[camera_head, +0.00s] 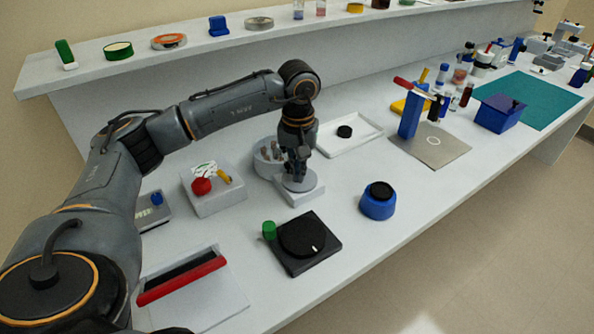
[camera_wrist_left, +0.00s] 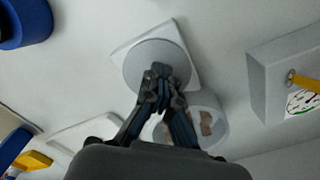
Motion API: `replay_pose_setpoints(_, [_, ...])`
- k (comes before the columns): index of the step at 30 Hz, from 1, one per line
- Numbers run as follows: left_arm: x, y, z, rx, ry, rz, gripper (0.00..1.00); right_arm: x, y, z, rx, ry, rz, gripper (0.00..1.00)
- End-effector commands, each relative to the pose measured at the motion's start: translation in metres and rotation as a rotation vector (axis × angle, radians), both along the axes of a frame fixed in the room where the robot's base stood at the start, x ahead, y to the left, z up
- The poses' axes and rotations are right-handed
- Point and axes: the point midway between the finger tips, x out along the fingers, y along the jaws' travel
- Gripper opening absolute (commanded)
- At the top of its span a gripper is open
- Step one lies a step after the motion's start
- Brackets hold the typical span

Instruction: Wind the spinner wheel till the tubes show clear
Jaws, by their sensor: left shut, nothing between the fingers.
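The spinner has a pale round wheel (camera_head: 305,184) on a light grey square base, near the middle of the bench. A round pale drum (camera_head: 262,160) stands right behind it, with brownish tubes inside, partly hidden by my arm. My left gripper (camera_head: 297,176) points down at the wheel, its fingers shut and empty. In the left wrist view, the fingertips (camera_wrist_left: 160,70) overlap the wheel (camera_wrist_left: 136,66); I cannot tell whether they touch it. The drum (camera_wrist_left: 221,118) shows beyond the fingers, its tubes (camera_wrist_left: 206,122) looking cloudy brown. My right gripper is not in view.
A grey box with a red knob (camera_head: 201,186) stands left of the spinner. A black turntable (camera_head: 301,236) with a green knob lies in front. A blue round pot (camera_head: 378,203) stands right, and a white tray (camera_head: 350,146) behind right. Bare bench lies between them.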

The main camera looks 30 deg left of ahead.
Motion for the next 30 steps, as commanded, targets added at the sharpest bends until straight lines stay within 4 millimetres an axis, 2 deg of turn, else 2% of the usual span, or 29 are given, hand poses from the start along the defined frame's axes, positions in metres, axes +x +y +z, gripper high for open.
replay_pose_setpoints(1, [-0.0027,-0.0049,-0.0087,-0.006,0.014,-0.01,0.0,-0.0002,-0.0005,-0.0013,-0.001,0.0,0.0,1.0])
replay_pose_setpoints(4, [-0.0027,-0.0049,-0.0087,-0.006,0.014,-0.009,0.0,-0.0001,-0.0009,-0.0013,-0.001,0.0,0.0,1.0])
replay_pose_setpoints(18, [-0.0023,-0.0018,-0.0061,-0.001,0.012,-0.003,0.96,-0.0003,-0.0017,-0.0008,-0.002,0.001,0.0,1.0])
replay_pose_setpoints(19, [-0.0022,-0.0016,-0.0057,0.0,0.011,-0.003,1.0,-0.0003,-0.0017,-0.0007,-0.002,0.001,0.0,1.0])
replay_pose_setpoints(30, [-0.0011,-0.0009,-0.0007,0.0,0.005,-0.001,1.0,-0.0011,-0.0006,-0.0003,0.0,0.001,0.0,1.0])
